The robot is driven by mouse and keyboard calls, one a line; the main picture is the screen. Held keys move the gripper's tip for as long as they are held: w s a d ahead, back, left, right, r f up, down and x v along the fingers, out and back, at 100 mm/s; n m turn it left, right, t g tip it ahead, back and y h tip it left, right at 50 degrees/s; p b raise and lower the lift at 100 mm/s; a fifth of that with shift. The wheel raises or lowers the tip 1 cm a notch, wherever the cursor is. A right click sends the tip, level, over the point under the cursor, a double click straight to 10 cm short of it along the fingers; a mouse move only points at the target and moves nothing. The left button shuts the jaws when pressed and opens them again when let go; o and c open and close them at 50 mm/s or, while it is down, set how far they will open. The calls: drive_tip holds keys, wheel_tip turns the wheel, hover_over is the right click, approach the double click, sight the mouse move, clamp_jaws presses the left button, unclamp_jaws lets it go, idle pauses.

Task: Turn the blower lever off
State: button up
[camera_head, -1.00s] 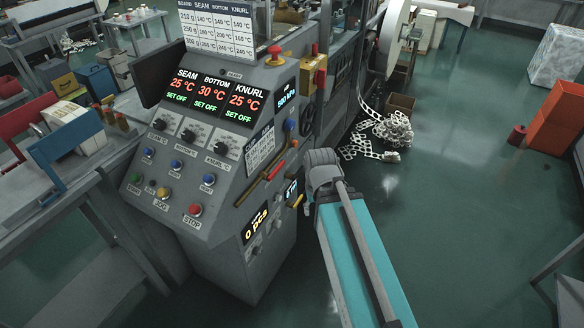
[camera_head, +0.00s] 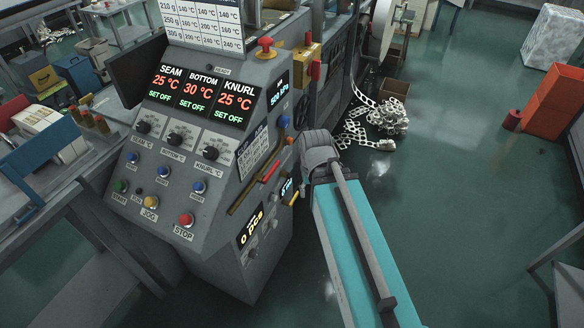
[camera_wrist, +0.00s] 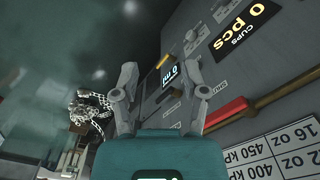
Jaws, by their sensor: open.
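On the machine's side panel a red-handled lever (camera_head: 271,172) sits by a slanted brown bar (camera_head: 243,195). In the wrist view the red handle (camera_wrist: 226,112) lies just right of my right finger. The lettering beside these is too small to read, so I cannot tell which is the blower lever. My gripper (camera_wrist: 163,78) is open and empty, facing the panel. In the head view my arm hides the fingers.
The control panel (camera_head: 185,140) has knobs, buttons and temperature displays. A cups counter (camera_wrist: 245,25) reads 0 pcs. A red mushroom button (camera_head: 265,48) stands on top. Scrap strips (camera_head: 370,125) lie on the floor behind.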

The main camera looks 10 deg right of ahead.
drive_tip(key=shift+o, duration=0.4)
drive_tip(key=shift+d+f, duration=0.1)
drive_tip(key=shift+d, duration=0.05)
drive_tip(key=m+t+y+b, duration=0.7)
drive_tip(key=t+y+b, duration=0.5)
drive_tip(key=b, duration=2.7)
approach(295, 167)
wheel_tip(295, 167, down, 2)
drive_tip(key=s+d+g+y, duration=0.1)
drive_tip(key=d+g+y, duration=0.1)
drive_tip(key=d, duration=0.1)
drive_tip(key=shift+d+t+b, duration=0.4)
drive_tip(key=shift+d+b, duration=0.1)
drive_tip(key=shift+d, duration=0.1)
drive_tip(key=shift+a, duration=0.15)
drive_tip(key=shift+x, duration=6.8)
drive_tip(key=shift+r, duration=0.25)
